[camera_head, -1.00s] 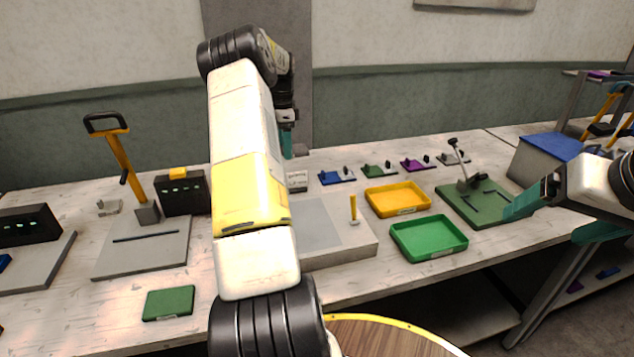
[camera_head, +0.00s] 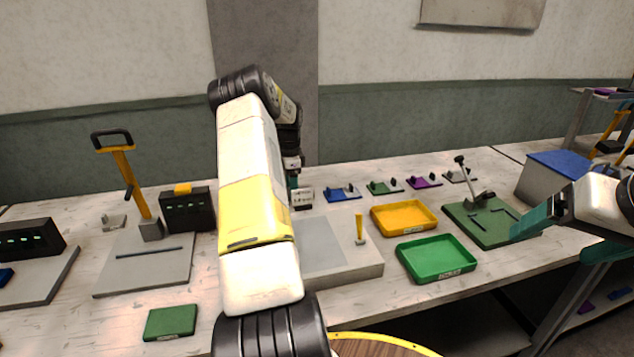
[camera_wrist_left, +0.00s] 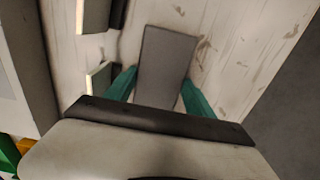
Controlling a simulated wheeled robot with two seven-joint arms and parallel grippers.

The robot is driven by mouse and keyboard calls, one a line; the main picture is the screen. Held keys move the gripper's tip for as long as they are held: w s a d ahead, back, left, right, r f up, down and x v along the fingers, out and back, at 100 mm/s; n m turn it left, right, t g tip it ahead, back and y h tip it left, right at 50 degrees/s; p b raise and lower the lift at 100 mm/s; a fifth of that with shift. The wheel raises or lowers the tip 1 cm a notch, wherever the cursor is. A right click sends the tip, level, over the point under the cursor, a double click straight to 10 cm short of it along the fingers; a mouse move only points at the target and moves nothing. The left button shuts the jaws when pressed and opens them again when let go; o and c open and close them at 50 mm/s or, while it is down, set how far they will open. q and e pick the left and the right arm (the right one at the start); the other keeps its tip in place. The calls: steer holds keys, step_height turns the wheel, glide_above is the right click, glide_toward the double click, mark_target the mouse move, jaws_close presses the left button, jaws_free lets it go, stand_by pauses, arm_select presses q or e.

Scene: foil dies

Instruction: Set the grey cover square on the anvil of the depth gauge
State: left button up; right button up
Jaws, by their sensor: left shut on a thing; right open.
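In the left wrist view a flat grey rectangular piece, likely the grey cover (camera_wrist_left: 166,62), sits between the two teal fingers of my left gripper (camera_wrist_left: 160,95), which is shut on it. Pale bench top shows around it. In the head view my left gripper (camera_head: 293,181) is mostly hidden behind my own forearm, low at the back of the bench, beside a small white-faced block (camera_head: 302,198). I cannot tell for certain which item is the depth gauge, and its anvil is not clear. My right gripper (camera_head: 532,224) is open and empty near the green base.
A grey slab (camera_head: 345,263) with a yellow-handled tool (camera_head: 360,230) stands in front. A yellow tray (camera_head: 404,230) and green tray (camera_head: 437,275) lie to its right. Small coloured pieces line the back. A green base with a lever (camera_head: 484,238) and blue-topped box (camera_head: 558,165) stand right.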

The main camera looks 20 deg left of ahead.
arm_select(q)
steer(key=shift+f, duration=0.1)
steer(key=o, duration=1.3)
step_height(320, 180, up, 12)
steer(key=s+d+r+n+t, duration=0.1)
steer(key=s+d+r, duration=0.2)
steer(key=d+r, duration=0.75)
steer(key=s+d+r+n+t, duration=0.25)
steer(key=s+d+r, duration=0.35)
steer(key=s+d, duration=0.4)
steer(key=s+d+n+t, duration=0.1)
steer(key=s+d+n, duration=0.1)
steer(key=s+d, duration=0.2)
steer(key=s+d+f+n+h, duration=0.1)
steer(key=s+d, duration=0.3)
steer(key=s, duration=0.5)
steer(key=s+d+f+n+t+h, duration=0.1)
steer(key=s+d+n, duration=0.2)
steer(key=s, duration=0.3)
steer(key=shift+s+d+f+t, duration=0.15)
steer(key=shift+d+f+t, duration=0.15)
steer(key=shift+d, duration=0.35)
